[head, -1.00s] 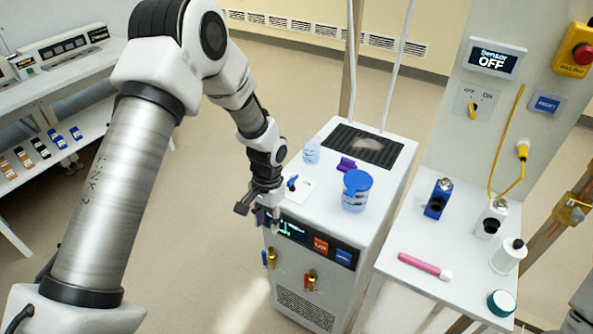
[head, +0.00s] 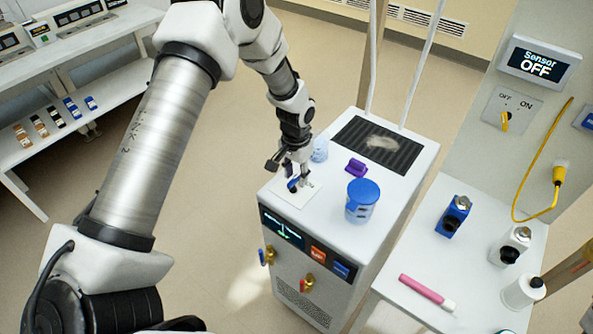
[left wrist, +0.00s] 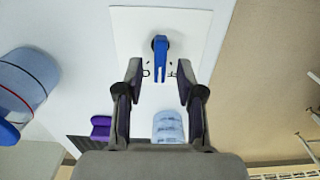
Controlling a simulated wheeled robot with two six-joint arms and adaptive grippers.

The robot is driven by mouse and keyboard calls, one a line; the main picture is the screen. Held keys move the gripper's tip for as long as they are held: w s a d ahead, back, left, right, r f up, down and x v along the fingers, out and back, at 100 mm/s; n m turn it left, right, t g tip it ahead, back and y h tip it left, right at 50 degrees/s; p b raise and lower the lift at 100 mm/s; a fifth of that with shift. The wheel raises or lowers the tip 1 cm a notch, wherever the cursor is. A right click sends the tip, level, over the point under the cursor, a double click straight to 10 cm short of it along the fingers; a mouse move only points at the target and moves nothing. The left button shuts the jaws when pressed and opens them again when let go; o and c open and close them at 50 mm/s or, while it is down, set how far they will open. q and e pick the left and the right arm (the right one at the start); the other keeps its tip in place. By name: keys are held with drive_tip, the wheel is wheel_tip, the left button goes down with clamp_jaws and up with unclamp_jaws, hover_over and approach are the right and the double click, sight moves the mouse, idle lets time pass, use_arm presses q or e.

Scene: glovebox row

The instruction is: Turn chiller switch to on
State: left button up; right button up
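The chiller (head: 385,235) is a white cabinet with a dark display on its front. Its switch, a blue lever (head: 293,184), sits on a white plate (head: 310,198) on the cabinet's top front corner. The left wrist view shows the blue lever (left wrist: 160,58) on the plate (left wrist: 200,28), with a small mark on each side. My left gripper (head: 292,172) is just over the lever and partly hides it. Its fingers are apart with nothing held; in the left wrist view the gripper (left wrist: 160,85) has one finger on each side of the lever's tip. Contact is unclear. My right gripper is not in view.
A blue-lidded jar (head: 360,200), a purple object (head: 356,167) and a clear ribbed container (head: 319,149) stand on the chiller top near the gripper. A side table holds bottles and a pink tube (head: 425,291). A wall panel has a yellow switch (head: 506,121) and a "Sensor OFF" display (head: 540,64).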

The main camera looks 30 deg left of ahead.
use_arm(q)
drive_tip(key=shift+w+f, duration=0.25)
drive_tip(key=shift+f, duration=0.05)
drive_tip(key=shift+s+r, duration=0.2)
drive_tip(key=shift+s, duration=0.1)
drive_tip(key=shift+s+r, duration=0.1)
drive_tip(key=shift+s, duration=0.05)
clamp_jaws()
drive_tip(key=shift+m, duration=0.4)
drive_tip(key=shift+d+m, duration=0.15)
drive_tip(key=shift+m, duration=1.1)
drive_tip(key=shift+d+m, duration=0.1)
drive_tip(key=shift+m, duration=1.15)
